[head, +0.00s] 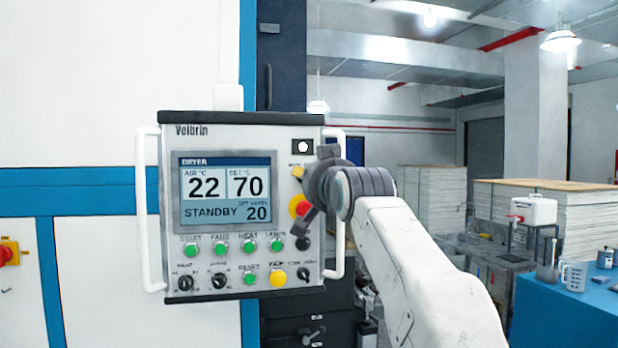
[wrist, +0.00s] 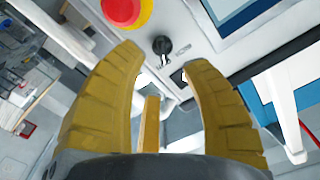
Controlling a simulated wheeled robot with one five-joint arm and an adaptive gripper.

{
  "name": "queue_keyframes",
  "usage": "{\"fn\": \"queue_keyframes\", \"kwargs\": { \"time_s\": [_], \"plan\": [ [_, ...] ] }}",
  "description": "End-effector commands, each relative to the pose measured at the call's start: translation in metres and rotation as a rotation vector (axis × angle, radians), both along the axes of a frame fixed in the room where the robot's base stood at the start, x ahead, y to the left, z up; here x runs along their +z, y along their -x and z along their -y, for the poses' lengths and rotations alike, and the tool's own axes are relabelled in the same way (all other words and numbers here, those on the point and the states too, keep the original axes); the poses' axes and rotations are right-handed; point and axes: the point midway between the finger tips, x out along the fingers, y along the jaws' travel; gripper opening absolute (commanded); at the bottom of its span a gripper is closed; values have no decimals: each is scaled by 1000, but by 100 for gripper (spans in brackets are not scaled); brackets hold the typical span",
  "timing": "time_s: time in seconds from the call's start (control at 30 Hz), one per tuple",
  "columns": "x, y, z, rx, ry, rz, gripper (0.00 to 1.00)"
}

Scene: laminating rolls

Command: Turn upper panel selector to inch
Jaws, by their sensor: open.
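The upper panel selector (wrist: 162,45) is a small black knob beside the red emergency stop (wrist: 122,10) in the wrist view. Its label and set position cannot be read. Nothing is held. In the head view my gripper (head: 297,172) is at the upper right of the grey control panel (head: 240,140), hiding the knob and part of the emergency stop (head: 299,206). Whether the fingers touch the panel cannot be told.
A display (head: 225,190) fills the panel's left. Green buttons (head: 221,247), a yellow button (head: 278,279) and black selectors (head: 303,243) sit below. White handles (head: 148,210) flank the panel. A blue table (head: 560,310) with a jug (head: 573,277) stands at the right.

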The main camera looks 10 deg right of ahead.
Motion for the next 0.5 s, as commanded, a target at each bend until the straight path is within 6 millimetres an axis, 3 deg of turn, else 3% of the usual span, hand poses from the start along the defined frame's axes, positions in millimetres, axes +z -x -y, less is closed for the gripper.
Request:
{"fn": "queue_keyframes", "kwargs": {
  "time_s": [0.5],
  "plan": [
    [2,-52,0,0,0,-3,42]
  ]
}}
